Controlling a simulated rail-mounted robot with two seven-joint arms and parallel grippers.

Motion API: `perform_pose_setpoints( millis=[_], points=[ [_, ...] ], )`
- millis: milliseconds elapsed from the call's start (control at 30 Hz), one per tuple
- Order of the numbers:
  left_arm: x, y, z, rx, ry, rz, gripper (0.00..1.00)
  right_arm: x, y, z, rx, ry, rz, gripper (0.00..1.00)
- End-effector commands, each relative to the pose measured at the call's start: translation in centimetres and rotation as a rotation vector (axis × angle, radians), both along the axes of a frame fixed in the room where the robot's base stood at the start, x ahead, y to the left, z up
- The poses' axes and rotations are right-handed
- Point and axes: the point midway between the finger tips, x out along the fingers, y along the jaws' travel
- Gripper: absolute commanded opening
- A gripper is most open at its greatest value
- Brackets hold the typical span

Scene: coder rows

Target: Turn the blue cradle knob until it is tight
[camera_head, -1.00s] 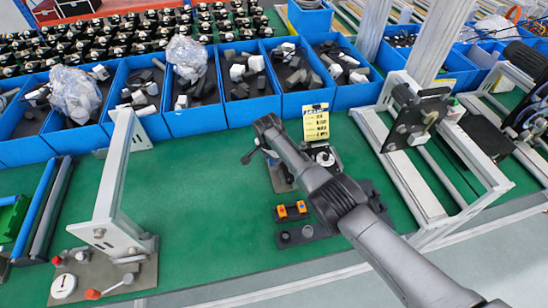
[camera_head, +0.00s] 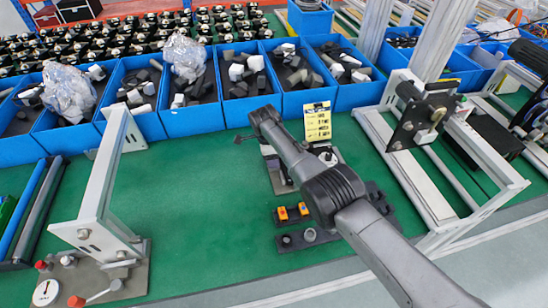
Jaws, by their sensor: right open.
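I cannot make out a blue cradle knob in this view. A small fixture with a grey base (camera_head: 274,178) stands mid-bench, partly hidden by my right arm. My right arm crosses from the lower right, and its gripper (camera_head: 240,139) is open at the far end, above the green bench just left of the fixture. The fingertips are small and partly hidden, and I see nothing between them. My left gripper is not in view.
A yellow label card (camera_head: 318,122) stands behind the fixture. Orange blocks (camera_head: 293,212) sit in a dark holder in front. Blue bins (camera_head: 190,118) line the back. Metal frames stand at left (camera_head: 103,190) and right (camera_head: 425,190).

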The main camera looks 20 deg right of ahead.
Motion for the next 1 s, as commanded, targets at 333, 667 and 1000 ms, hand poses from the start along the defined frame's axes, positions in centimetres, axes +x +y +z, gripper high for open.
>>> perform_pose_setpoints(
  millis=[333,667,1000],
  points=[
    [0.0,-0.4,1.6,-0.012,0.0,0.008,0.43,0.0,0.0,1.6,0.001,0.0,0.001,0.57],
    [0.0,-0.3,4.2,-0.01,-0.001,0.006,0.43,0.0,0.0,4.1,0.0,0.0,0.002,0.57],
    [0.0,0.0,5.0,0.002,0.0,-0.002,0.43,0.0,0.0,4.9,0.0,0.001,0.002,0.57]
  ],
)
